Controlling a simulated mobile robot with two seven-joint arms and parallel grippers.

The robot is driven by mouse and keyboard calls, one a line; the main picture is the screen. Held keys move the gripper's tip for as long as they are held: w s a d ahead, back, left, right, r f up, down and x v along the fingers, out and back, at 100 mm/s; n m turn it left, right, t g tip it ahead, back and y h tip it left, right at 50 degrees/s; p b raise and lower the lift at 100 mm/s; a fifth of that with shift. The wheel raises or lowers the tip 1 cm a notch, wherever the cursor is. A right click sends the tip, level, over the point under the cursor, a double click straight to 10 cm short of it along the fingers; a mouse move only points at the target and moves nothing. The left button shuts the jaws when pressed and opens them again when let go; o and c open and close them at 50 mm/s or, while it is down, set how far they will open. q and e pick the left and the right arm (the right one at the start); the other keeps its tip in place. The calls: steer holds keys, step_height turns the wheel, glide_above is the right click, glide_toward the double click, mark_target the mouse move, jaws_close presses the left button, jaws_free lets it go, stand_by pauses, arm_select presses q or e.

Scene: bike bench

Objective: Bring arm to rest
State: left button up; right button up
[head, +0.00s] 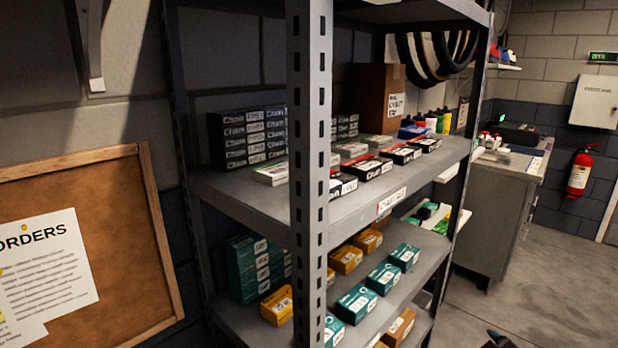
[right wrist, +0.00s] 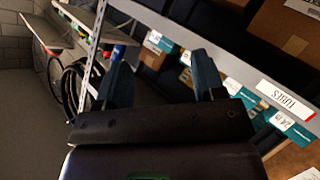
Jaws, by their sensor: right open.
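My right gripper (right wrist: 161,72) shows in the right wrist view with its two dark blue fingers apart. Nothing is between them, and the shelf front lies beyond. In the head view only a small dark piece shows at the bottom edge, right of the shelf; it may be part of my right arm. My left gripper is in neither view. The grey metal shelf rack (head: 312,150) fills the middle of the head view, its boards bearing several small boxes.
A cork board (head: 120,235) hangs at the left. Dark chain boxes (head: 247,138) and teal boxes (head: 356,303) stand on the shelves. A grey cabinet (head: 485,220) and a red fire extinguisher (head: 579,172) are at the right. The floor (head: 545,290) right of the rack looks clear.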

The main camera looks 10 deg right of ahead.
steer(key=s+a+f+m+g+y, duration=0.1)
steer(key=s+a+f, duration=0.3)
steer(key=s+a, duration=0.6)
steer(key=s+a+f+m+g, duration=0.1)
steer(key=s+a+f+m, duration=0.3)
steer(key=s+a, duration=0.6)
steer(key=shift+s+f+y, duration=0.4)
steer(key=shift+s+f, duration=0.3)
steer(key=shift+s, duration=0.35)
steer(key=shift+c, duration=0.2)
